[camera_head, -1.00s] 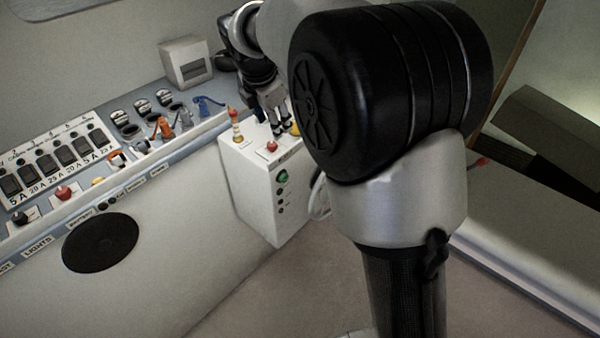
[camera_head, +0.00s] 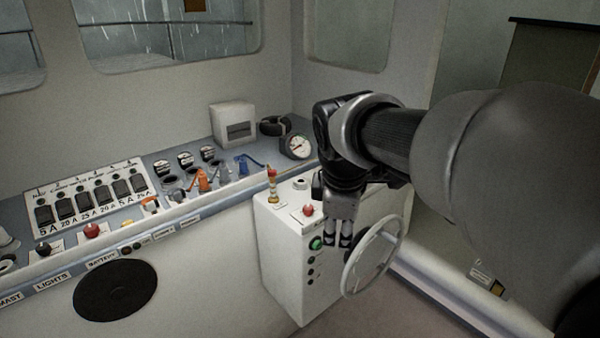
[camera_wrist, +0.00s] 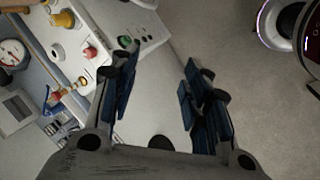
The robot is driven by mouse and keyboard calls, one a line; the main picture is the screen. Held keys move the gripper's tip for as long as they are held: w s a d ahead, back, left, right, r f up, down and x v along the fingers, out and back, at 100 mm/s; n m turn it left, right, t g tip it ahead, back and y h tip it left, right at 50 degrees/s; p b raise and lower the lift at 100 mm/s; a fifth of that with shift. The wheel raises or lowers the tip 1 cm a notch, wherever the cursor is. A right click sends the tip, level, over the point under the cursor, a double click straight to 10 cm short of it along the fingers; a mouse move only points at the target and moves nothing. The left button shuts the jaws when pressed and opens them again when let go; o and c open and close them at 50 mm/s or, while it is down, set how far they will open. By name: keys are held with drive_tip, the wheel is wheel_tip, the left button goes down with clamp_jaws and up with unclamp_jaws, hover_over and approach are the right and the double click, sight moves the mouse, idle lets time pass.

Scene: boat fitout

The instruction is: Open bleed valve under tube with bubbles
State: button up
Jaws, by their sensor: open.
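My gripper (camera_head: 345,240) is open and empty, in front of the white control box near its handwheel. In the wrist view its two fingers (camera_wrist: 160,80) stand apart with only floor and box edge behind. No tube with bubbles can be made out. On the blue-grey console are several small lever handles below round black-and-white fittings: an orange lever (camera_head: 203,179) and a blue lever (camera_head: 247,162), with a grey one beside them. The blue lever also shows in the wrist view (camera_wrist: 51,100). The gripper is well to the right of these levers and touches none.
The white control box (camera_head: 283,262) carries a red knob (camera_head: 308,210), a green button (camera_head: 316,243) and a red-topped brass post (camera_head: 272,186). A handwheel (camera_head: 347,277) projects beside the gripper. A dial gauge (camera_head: 297,145) and breaker panel (camera_head: 92,187) are on the console.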

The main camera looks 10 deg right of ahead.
drive_tip(key=m+g+y+p, duration=0.2)
drive_tip(key=y+p, duration=0.3)
drive_tip(key=p, duration=0.9)
hover_over(308, 207)
drive_tip(key=s+d, duration=0.3)
drive_tip(key=d, duration=0.4)
drive_tip(key=x, duration=1.1)
drive_tip(key=a+x, duration=0.1)
drive_tip(key=x, duration=0.5)
drive_tip(key=shift+r+b, duration=0.1)
drive_tip(key=shift+b, duration=0.3)
clamp_jaws()
